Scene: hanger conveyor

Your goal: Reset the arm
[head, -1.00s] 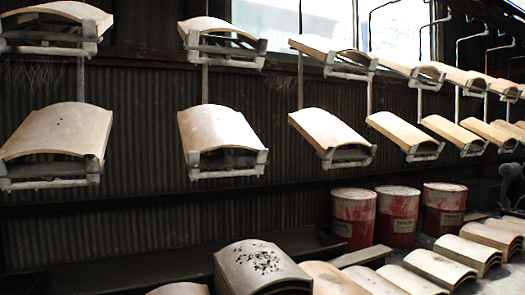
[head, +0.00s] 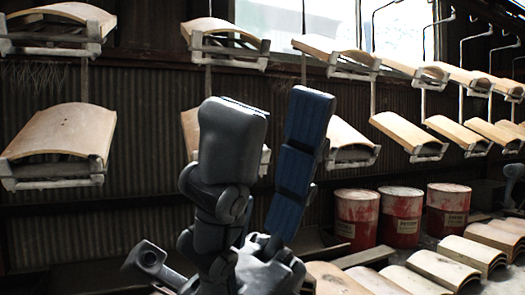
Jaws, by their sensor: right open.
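My right gripper (head: 271,105) is raised in the lower middle of the head view. Its two fingers point up and stand wide apart, one showing its grey back and the other its blue ridged pad. Nothing is between them. The gripper covers most of one hanging curved tile (head: 190,130) and the place of the dark-speckled tile on the floor row. I cannot tell whether it touches anything. My left gripper is not in view.
Curved tiles (head: 60,130) hang on wire-frame hangers in two rows along a dark corrugated wall (head: 140,210). Three red drums (head: 402,218) stand at the right. More curved tiles (head: 430,268) lie in a row in front of them.

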